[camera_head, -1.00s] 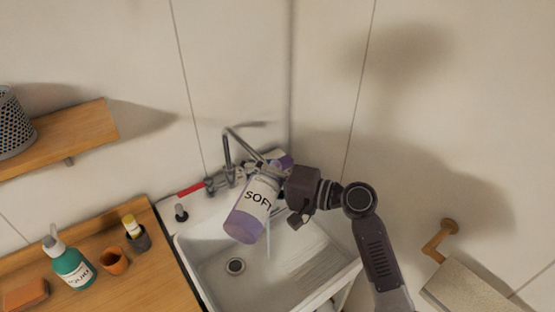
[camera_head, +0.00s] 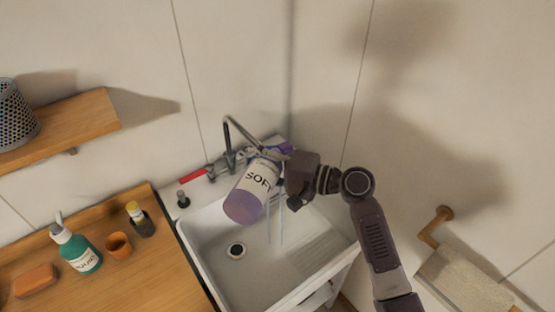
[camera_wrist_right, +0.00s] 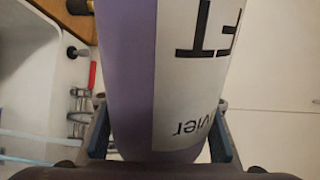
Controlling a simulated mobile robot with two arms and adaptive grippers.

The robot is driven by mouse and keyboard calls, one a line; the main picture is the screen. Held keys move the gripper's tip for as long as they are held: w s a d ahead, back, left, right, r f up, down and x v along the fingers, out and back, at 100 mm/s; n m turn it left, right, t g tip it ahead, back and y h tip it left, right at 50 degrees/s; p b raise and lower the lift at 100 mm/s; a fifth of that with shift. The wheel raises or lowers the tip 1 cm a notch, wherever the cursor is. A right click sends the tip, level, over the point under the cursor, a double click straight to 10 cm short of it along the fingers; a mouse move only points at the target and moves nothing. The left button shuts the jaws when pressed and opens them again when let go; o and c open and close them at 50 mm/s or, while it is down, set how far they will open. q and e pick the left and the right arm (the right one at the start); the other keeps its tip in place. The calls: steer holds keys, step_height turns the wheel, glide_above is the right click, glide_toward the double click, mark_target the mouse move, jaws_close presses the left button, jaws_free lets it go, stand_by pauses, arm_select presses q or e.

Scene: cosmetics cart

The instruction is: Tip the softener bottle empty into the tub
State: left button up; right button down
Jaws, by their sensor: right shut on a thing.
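The softener bottle (camera_head: 253,186), purple with a white label, is tilted over the white tub (camera_head: 215,262). Its broad purple end points to the lower left in the head view; its neck end is not clear behind the gripper. My right gripper (camera_head: 285,178) is shut on the bottle. The bottle fills the middle of the right wrist view (camera_wrist_right: 165,70), between the two fingers. Thin pale streaks, like liquid, run down beside the bottle over the tub. My left gripper is not in view.
A tap (camera_head: 228,140) with a red handle stands at the tub's back. On the wooden counter at left are a teal pump bottle (camera_head: 82,256), an orange cup (camera_head: 118,246), a dark yellow-capped bottle (camera_head: 141,222) and an orange block (camera_head: 35,281). A towel (camera_head: 462,285) hangs at right.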

steer(key=shift+r+m, duration=0.4)
steer(key=shift+m, duration=0.2)
stand_by(0.7)
